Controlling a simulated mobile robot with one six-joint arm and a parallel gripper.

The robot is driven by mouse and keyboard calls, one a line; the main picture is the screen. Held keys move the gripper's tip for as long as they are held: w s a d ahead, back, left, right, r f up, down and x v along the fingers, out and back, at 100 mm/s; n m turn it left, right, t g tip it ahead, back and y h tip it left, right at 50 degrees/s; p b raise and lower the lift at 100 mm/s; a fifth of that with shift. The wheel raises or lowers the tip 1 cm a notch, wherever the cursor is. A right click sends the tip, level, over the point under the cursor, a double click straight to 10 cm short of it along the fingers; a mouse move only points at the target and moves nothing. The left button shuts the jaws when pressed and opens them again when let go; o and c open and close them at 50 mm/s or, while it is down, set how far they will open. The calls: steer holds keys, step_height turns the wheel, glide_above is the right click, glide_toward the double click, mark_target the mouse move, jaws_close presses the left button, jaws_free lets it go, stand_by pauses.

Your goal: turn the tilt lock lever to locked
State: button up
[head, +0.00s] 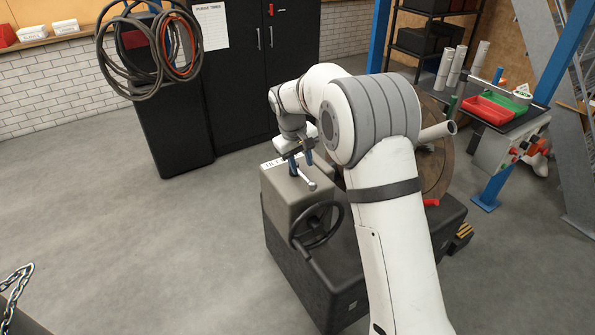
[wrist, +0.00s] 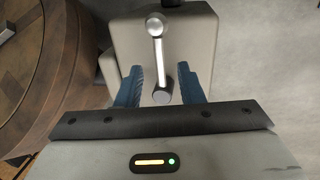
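The tilt lock lever (head: 306,180) is a silver rod with a ball knob, on top of a grey-beige housing (head: 285,199). In the wrist view the lever (wrist: 158,52) runs from a dark round pivot, low between my fingers, up to the knob near the top edge. My gripper (head: 300,163) is over the housing, pointing down. In the wrist view its blue fingers (wrist: 162,76) are open, one on each side of the lever's pivot end, with gaps showing on both sides. A white label (head: 273,163) on the housing is partly hidden by my gripper.
A black handwheel (head: 317,226) is on the housing's front. A large round brown drum (wrist: 48,75) stands close on the left in the wrist view. A bench (head: 519,113) with red and green bins stands at right.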

mark_target(305, 177)
steer(key=shift+w+d+f, duration=0.15)
steer(key=shift+d+f, duration=0.05)
steer(key=shift+f, duration=0.9)
steer(key=shift+w+d+f, duration=0.1)
steer(key=shift+d+f, duration=0.05)
steer(key=shift+f, duration=0.95)
steer(key=shift+c, duration=0.3)
jaws_close()
